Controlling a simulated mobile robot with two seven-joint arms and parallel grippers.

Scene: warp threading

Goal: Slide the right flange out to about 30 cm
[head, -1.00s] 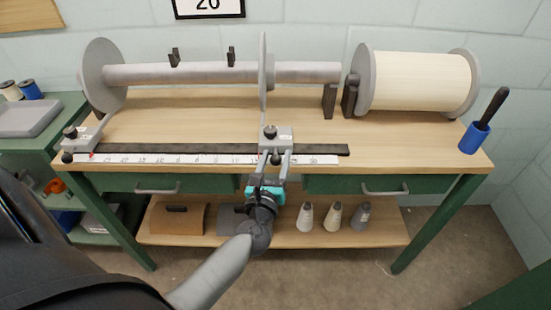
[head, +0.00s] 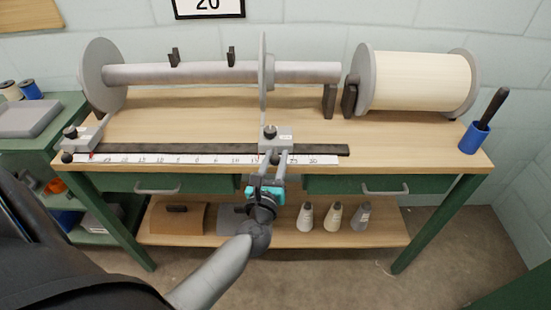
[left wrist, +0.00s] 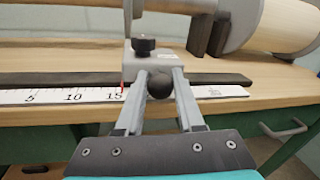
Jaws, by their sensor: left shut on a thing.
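The right flange (head: 263,75) is a thin grey upright disc, seen nearly edge-on around the grey barrel (head: 200,72). Its grey carriage (head: 282,135) sits on the black rail (head: 220,148), with a dark clamp knob on top. The left flange (head: 101,76) stands at the barrel's left end. My left gripper (head: 268,165) is shut on the dark ball knob at the carriage's front; the knob (left wrist: 160,84) shows between the fingers in the left wrist view. There, a red pointer (left wrist: 122,88) stands just past 15 on the white scale (left wrist: 75,96). My right gripper is out of view.
A cream warp roll (head: 420,80) stands at the back right, beside dark supports (head: 350,96). A blue cup (head: 475,137) with a dark-handled tool is at the right table edge. The rail right of the carriage is clear.

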